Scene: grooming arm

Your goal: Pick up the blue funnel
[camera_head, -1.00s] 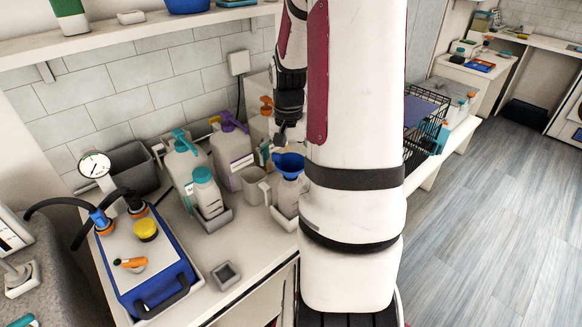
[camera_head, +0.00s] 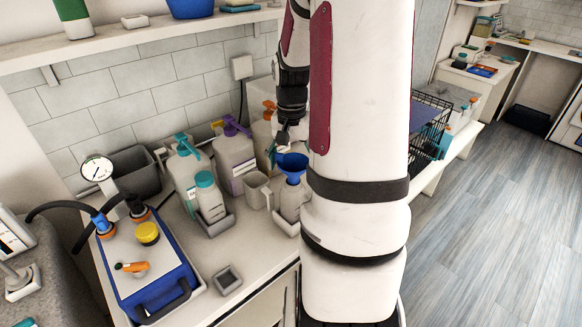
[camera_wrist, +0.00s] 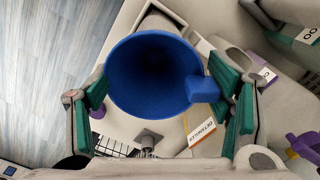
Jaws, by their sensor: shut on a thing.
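The blue funnel (camera_head: 292,162) is upright over a pale bottle (camera_head: 290,202) on the counter, close beside my arm. Whether its spout is still inside the bottle neck I cannot tell. In the wrist view, the funnel's wide round mouth (camera_wrist: 150,75) faces the camera and fills the space between my fingers. Its square tab points right, against the right green pad. My gripper (camera_wrist: 165,95) is shut on the funnel; it also shows in the head view (camera_head: 283,143), just above the funnel. My arm hides part of the counter to the right.
A beige jug (camera_head: 256,190), a teal-capped bottle (camera_head: 210,198) and a purple-topped pump bottle (camera_head: 234,155) stand close to the left. A blue case with a gauge (camera_head: 97,168) is farther left. A black wire rack (camera_head: 430,125) is to the right. A shelf runs above.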

